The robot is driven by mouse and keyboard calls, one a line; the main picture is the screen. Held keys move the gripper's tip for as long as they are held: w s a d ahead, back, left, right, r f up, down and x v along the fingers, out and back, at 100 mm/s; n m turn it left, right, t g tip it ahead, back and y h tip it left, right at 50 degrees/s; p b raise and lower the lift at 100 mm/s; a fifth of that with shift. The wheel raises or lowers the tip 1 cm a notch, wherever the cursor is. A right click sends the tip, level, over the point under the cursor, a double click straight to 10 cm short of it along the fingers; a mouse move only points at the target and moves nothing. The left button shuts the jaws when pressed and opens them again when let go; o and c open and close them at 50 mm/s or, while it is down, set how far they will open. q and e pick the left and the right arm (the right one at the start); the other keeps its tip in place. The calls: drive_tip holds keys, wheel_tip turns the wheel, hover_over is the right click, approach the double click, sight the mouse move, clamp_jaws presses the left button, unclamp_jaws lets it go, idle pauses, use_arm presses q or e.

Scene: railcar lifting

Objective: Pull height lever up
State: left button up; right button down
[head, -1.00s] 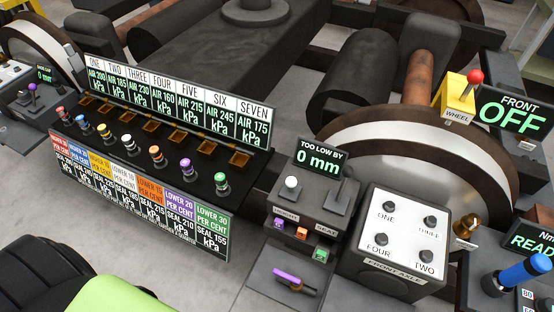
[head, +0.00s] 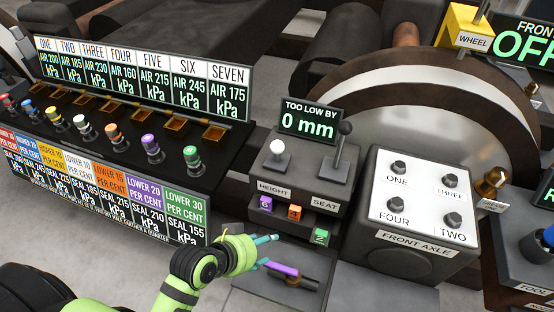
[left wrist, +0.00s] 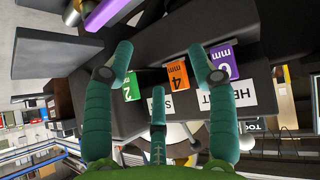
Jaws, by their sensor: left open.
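The height lever (head: 277,153), with a white ball knob, stands upright on a dark box above the HEIGHT label (head: 273,189). A display (head: 309,122) behind it reads "TOO LOW BY 0 mm". My left gripper (head: 268,251) is open and empty, in front of and below that box, close to a purple-handled tool (head: 284,270). Contact with this tool cannot be told. In the left wrist view my spread fingers (left wrist: 164,65) face the numbered purple, orange and green tabs, and the HEIGHT label (left wrist: 238,97) appears upside down. My right gripper is not in view.
The black-knobbed seat lever (head: 342,148) stands just right of the height lever. The white-topped FRONT AXLE box (head: 422,207) is farther right. A row of coloured knobs on a dark panel (head: 70,137) lies left.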

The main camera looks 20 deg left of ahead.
sight(273, 151)
use_arm(q)
drive_tip(key=w+a+r+n+t, duration=0.1)
drive_tip(key=w+r+t, duration=0.2)
drive_tip(key=w+r, duration=0.1)
drive_tip(key=w+a+r+n+t, duration=0.1)
drive_tip(key=w+r+t, duration=0.2)
drive_tip(key=w+r, duration=0.1)
drive_tip(key=w+a+r+t, duration=0.1)
drive_tip(key=w+r+t, duration=0.2)
drive_tip(key=w+r, duration=0.1)
drive_tip(key=shift+w+a+r+n+t+b, duration=0.15)
drive_tip(key=shift+w+r+n+t, duration=0.05)
drive_tip(key=shift+r, duration=0.2)
drive_tip(key=shift+w+a+r+n+t+b, duration=0.1)
drive_tip(key=shift+w+r+n+t+b, duration=0.1)
drive_tip(key=shift+r, duration=0.15)
drive_tip(key=shift+w+r, duration=0.1)
drive_tip(key=shift+w, duration=0.1)
drive_tip(key=x, duration=0.6)
drive_tip(key=shift+w+p, duration=0.3)
clamp_jaws()
drive_tip(key=shift+r, duration=0.15)
